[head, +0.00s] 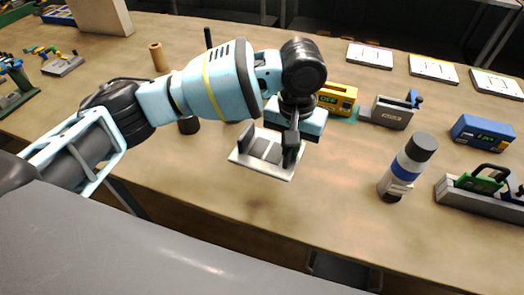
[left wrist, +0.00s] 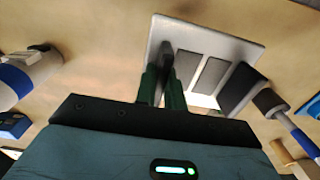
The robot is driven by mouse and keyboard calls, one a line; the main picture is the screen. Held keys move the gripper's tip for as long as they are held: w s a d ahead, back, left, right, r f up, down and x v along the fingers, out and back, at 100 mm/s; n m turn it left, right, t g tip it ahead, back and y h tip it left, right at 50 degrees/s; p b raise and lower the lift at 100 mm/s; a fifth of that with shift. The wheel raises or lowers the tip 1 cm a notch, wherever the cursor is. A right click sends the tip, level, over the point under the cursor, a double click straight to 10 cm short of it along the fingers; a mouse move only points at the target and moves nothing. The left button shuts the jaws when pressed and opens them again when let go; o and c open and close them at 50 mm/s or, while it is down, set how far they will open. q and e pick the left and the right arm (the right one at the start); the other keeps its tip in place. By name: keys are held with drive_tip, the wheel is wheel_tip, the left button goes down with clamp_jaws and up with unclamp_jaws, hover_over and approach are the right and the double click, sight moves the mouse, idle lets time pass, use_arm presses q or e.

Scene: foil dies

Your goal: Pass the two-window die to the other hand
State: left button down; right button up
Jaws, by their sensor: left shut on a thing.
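The two-window die (head: 240,157) is a white plate with two grey panels and a dark upright grip at each end. It also shows in the left wrist view (left wrist: 235,44), with both grey panels and both dark grips. My left gripper (head: 291,155) points down and is shut on the dark grip at the plate's right end in the head view. In the left wrist view its green fingers (left wrist: 165,82) stand either side of that grip. The plate looks level; a faint dark patch lies on the table in front of it. My right gripper is in neither view.
A grey bottle with a blue band (head: 399,170) stands to the right. A yellow box (head: 337,98), a grey box (head: 392,112) and a blue box (head: 483,132) stand behind. White cards (head: 370,56) line the back. Bare table (head: 330,205) lies in front.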

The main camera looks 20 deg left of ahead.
use_arm(q)
drive_tip(key=w+d+r, duration=0.1)
drive_tip(key=w+d, duration=0.2)
drive_tip(key=d, duration=0.3)
drive_tip(key=w+d+r+m, duration=0.1)
drive_tip(key=w+d, duration=0.3)
drive_tip(key=d, duration=0.2)
drive_tip(key=shift+d+r, duration=0.2)
